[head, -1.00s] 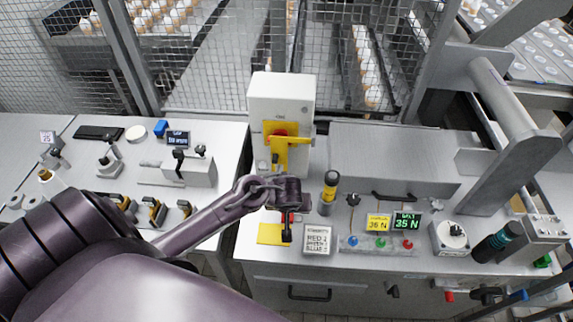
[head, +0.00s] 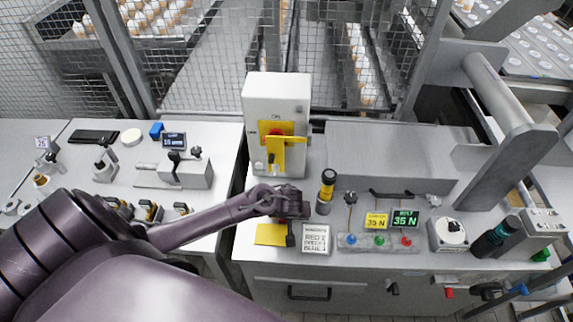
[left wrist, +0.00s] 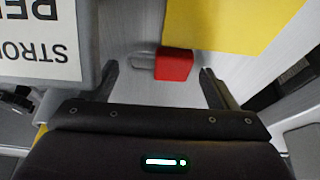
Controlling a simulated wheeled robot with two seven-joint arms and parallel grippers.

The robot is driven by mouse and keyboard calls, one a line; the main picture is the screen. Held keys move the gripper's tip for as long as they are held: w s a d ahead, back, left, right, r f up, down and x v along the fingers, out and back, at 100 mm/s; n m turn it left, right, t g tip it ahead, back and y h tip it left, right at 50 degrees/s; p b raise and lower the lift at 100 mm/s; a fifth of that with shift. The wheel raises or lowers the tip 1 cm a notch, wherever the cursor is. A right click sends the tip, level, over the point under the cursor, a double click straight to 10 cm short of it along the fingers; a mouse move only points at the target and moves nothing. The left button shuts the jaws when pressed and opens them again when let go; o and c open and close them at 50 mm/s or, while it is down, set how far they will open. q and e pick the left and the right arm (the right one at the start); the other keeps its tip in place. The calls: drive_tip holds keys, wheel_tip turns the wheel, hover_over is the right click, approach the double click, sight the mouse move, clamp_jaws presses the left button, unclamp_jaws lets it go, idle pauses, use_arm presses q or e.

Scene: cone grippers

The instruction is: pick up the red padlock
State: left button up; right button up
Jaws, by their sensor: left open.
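The red padlock (left wrist: 174,65) lies on the light grey bench top in the left wrist view, its pale shackle (left wrist: 142,63) pointing left. My left gripper (left wrist: 158,73) is open, with one finger to each side of the padlock and neither touching it. In the head view my left gripper (head: 291,238) hangs low over the bench, between the yellow sheet and the white sign. There my gripper hides most or all of the padlock. My right gripper is not in view.
A yellow sheet (head: 270,235) and a white sign block (head: 316,239) lie close on either side of my gripper. Behind stands a white switch box (head: 275,100) with a yellow handle. A black and yellow cylinder (head: 326,190) stands to the right.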

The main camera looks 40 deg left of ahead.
use_arm(q)
drive_tip(key=c, duration=0.8)
drive_tip(key=shift+c, duration=1.3)
drive_tip(key=shift+r, duration=0.1)
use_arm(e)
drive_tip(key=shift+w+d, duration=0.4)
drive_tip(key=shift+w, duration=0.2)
use_arm(q)
wheel_tip(320, 180, up, 28)
drive_tip(key=shift+f+p, duration=0.1)
drive_tip(key=shift+p, duration=0.85)
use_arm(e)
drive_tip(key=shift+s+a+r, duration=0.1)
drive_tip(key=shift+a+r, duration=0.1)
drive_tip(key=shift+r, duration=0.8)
